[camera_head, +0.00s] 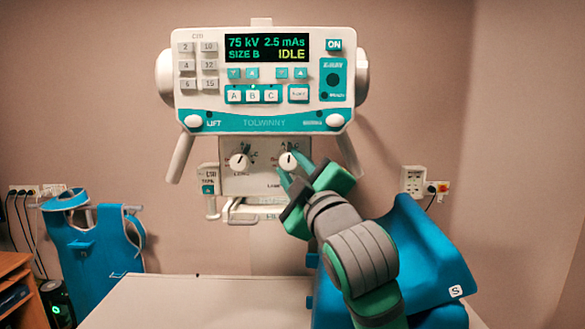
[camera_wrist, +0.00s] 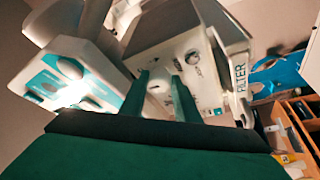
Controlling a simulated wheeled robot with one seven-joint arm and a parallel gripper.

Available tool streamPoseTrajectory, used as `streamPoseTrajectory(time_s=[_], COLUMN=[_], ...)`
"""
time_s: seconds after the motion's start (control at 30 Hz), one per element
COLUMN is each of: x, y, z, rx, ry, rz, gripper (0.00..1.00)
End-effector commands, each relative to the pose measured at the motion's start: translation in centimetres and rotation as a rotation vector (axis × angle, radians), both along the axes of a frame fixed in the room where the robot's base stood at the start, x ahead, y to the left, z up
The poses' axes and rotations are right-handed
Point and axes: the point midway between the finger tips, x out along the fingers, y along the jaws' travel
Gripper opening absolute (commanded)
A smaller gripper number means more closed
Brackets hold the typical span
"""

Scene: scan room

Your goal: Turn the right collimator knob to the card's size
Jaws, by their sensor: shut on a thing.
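The right collimator knob (camera_head: 288,160) is a white round knob with a dark pointer mark on the panel below the console. Its pointer looks roughly upright, under small A B C letters. My gripper (camera_head: 292,172) reaches it from the lower right, with its green fingers at the knob. In the wrist view the two fingers of my gripper (camera_wrist: 158,98) stand on either side of the right knob (camera_wrist: 154,88), which is partly hidden; the jaws are shut on it. The left knob (camera_head: 240,161) stands apart and also shows in the wrist view (camera_wrist: 193,57). I cannot make out a card.
The console display (camera_head: 268,48) reads 75 kV, 2.5 mAs, SIZE B, IDLE. Size buttons A, B and C (camera_head: 253,96) sit below it. A handle (camera_head: 243,217) juts out under the panel. A pale table (camera_head: 190,300) and a blue draped shape (camera_head: 430,255) lie in front.

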Motion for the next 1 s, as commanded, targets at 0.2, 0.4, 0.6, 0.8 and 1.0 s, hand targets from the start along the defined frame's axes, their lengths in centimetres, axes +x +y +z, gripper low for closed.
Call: streamPoseTrajectory(time_s=[0.2, 0.4, 0.6, 0.8, 1.0], x=[0.0, -0.1, -1.6, -5.1, -8.2], y=[0.1, 0.0, -0.6, -1.6, -2.6], z=[0.0, 0.0, -0.4, -1.2, -2.0], rx=[0.000, 0.000, 0.001, 0.001, -0.001], ry=[-0.001, -0.001, -0.001, -0.003, -0.002], rz=[0.001, 0.001, -0.001, 0.001, 0.002], gripper=[0.47, 0.47, 0.47, 0.47, 0.47])
